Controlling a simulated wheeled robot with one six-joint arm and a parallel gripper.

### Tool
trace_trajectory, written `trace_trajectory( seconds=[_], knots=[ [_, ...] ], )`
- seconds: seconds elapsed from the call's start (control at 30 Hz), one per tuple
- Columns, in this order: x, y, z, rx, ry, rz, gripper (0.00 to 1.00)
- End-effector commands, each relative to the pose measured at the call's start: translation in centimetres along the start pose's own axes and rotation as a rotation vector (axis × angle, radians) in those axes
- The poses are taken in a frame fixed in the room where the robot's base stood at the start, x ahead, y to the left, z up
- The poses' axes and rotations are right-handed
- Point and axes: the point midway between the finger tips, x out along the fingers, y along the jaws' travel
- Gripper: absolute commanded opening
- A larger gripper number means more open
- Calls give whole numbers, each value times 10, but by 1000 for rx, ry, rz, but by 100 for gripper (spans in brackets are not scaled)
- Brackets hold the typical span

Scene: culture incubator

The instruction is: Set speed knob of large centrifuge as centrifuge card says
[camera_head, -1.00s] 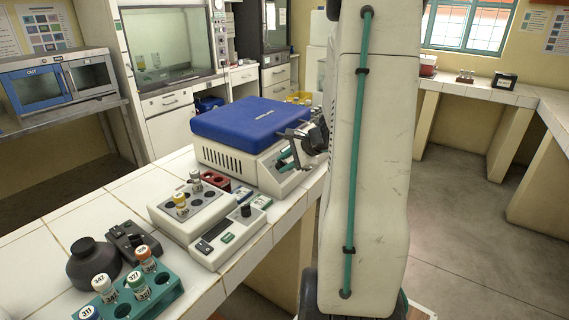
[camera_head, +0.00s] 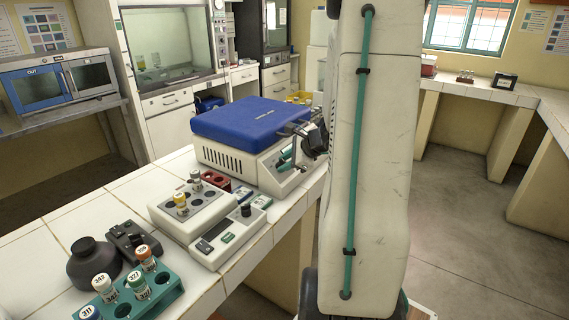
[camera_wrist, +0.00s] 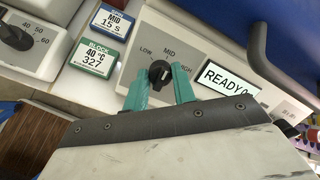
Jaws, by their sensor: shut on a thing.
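The large centrifuge (camera_head: 228,158), white with a blue lid (camera_head: 250,118), stands on the tiled bench with its lid closed. Its black speed knob (camera_wrist: 160,74) shows in the wrist view, with LOW, MID and HIGH marked around it. My gripper (camera_wrist: 160,71) has its teal fingers on both sides of the knob and is shut on it. A pale pointer mark shows on the knob, but its exact setting is hard to read. The blue-topped centrifuge card (camera_wrist: 109,20) reads MID, 15 s. In the head view my gripper (camera_head: 286,158) is at the centrifuge front; the knob is hidden there.
A green card (camera_wrist: 95,58) reads BLOCK 40 °C, 327. The heating block (camera_head: 190,212) and a teal tube rack (camera_head: 170,294) stand nearer on the bench.

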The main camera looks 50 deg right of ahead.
Motion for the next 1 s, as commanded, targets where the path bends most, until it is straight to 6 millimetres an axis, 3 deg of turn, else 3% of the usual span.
trace_trajectory(
  seconds=[0.13, 0.17, 0.2, 0.23, 0.57, 1.0],
  knots=[
    [0, 1, -3, 2, 7, 0, 3],
    [0, 1, -3, 2, 7, 0, 34],
    [0, 1, -3, 2, 6, 0, 46],
    [0, 1, -2, 1, 6, 0, 48],
    [-4, 1, 0, -2, 1, 0, 48],
    [-70, 0, -1, -1, 3, -1, 48]
  ],
)
